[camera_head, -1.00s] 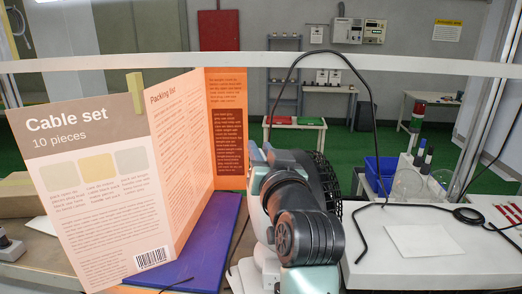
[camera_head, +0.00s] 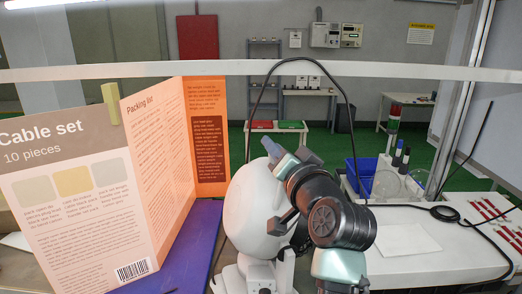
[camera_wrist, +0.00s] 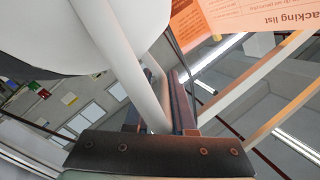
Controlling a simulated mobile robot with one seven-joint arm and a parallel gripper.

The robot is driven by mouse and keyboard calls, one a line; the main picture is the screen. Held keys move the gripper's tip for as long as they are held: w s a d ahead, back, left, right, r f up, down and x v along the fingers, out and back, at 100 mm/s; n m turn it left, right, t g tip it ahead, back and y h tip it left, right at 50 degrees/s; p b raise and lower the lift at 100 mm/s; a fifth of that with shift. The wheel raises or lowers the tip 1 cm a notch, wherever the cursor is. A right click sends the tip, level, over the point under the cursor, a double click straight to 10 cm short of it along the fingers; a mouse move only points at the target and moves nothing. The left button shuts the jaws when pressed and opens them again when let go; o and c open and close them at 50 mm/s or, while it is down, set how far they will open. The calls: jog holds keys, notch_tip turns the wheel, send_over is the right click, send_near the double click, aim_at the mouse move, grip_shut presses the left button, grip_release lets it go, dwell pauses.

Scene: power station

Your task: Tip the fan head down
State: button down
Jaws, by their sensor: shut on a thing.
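The white rounded fan head (camera_head: 250,208) stands in the middle of the head view, left of my arm. My arm partly covers its right side, and its grille is not visible. In the wrist view the pale rounded body of the fan head (camera_wrist: 75,30) fills the upper left. A white rod (camera_wrist: 148,98) runs down from there between my fingers. My gripper (camera_head: 285,154) is beside the top right of the fan head. In the wrist view my gripper (camera_wrist: 158,100) is shut on the white rod. The exact contact is partly hidden by the fingers.
A folded "Cable set" board (camera_head: 75,200) stands close on the left, by a purple surface (camera_head: 190,245). A black cable (camera_head: 345,82) arches behind the arm. The white table (camera_head: 455,258) on the right bears a paper sheet (camera_head: 408,240), a blue bin (camera_head: 363,176) and red pieces.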

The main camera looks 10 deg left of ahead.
jog(key=shift+w+d+f+m, duration=0.2)
jog(key=shift+w+d+m, duration=0.25)
jog(key=shift+d+m, duration=0.35)
jog(key=c, duration=0.9)
grip_release()
jog(key=shift+s+d+f+b, duration=0.1)
jog(key=shift+s+d+b, duration=0.25)
jog(key=shift+s+b, duration=0.1)
jog(key=b+v, duration=0.4)
jog(key=v, duration=0.8)
jog(key=shift+b, duration=0.35)
jog(key=shift+w, duration=0.1)
